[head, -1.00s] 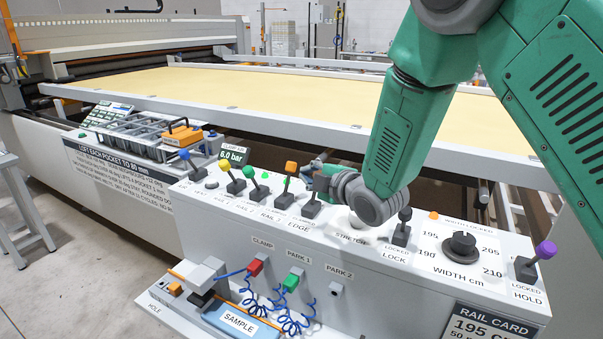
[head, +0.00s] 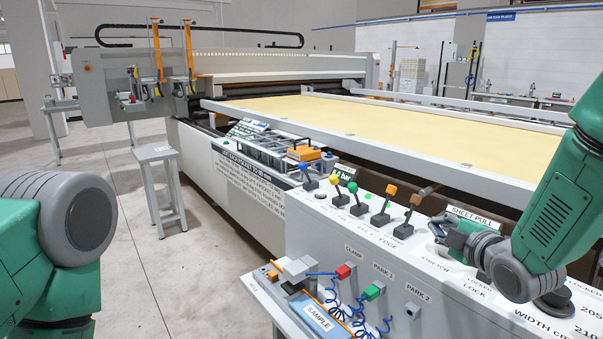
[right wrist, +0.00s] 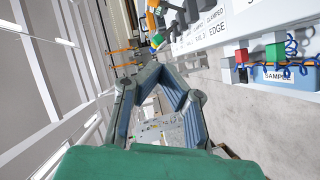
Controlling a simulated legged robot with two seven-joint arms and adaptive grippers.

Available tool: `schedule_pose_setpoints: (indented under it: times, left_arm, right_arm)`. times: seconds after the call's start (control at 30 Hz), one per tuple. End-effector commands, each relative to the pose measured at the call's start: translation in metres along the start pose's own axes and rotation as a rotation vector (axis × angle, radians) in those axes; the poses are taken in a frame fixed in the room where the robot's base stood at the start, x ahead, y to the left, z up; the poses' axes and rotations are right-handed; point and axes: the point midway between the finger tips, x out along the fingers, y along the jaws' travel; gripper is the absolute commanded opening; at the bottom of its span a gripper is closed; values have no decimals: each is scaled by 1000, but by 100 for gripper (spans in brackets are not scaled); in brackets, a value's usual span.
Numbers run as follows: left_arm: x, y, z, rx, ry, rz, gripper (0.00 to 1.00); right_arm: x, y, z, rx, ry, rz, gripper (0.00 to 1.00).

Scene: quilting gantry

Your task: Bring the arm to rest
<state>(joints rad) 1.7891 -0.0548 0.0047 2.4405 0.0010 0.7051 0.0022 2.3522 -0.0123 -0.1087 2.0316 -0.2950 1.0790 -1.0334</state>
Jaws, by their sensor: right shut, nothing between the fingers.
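My right arm comes in from the right in the head view. Its gripper (head: 445,230) is shut and empty, over the white control panel (head: 455,310) near the STRETCH and SHEET PULL labels. Whether it touches the panel I cannot tell. In the right wrist view, the blue-grey fingers (right wrist: 157,78) reach forward with nothing held between them, above the machine side and floor. A green and grey part of my left arm (head: 75,220) shows at the left edge of the head view; its gripper is out of frame.
Levers with blue, yellow, green and orange knobs (head: 390,190) stand left of my right gripper. A width dial (head: 555,302) lies under my right forearm. The sample (head: 318,316) and coiled blue cords are below. The yellow quilting bed (head: 400,120) stretches behind. A grey stool (head: 157,155) stands on open floor.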

Motion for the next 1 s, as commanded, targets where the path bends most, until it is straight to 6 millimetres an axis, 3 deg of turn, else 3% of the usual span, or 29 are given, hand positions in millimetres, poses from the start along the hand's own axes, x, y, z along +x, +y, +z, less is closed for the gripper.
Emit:
schedule_pose_setpoints:
  times: [0.07, 0.37, 0.67, 0.83, 1.0]
  left_arm:
    - [0, 0, 0, 0, 0, 0, 40]
    - [2, 0, 0, 0, 1, 0, 40]
    - [4, 0, 0, 0, 0, 0, 40]
    - [7, 0, 1, 0, 0, 0, 40]
    - [11, 0, 1, 0, 0, 0, 40]
  right_arm:
    - [-1, 0, 0, 2, -1, -1, 0]
    - [-12, -62, 18, 147, -75, -118, 0]
    - [-50, -156, 41, 377, -223, -289, 0]
    - [-101, -243, 59, 592, -408, -442, 0]
    - [-190, -337, 72, 844, -703, -601, 0]
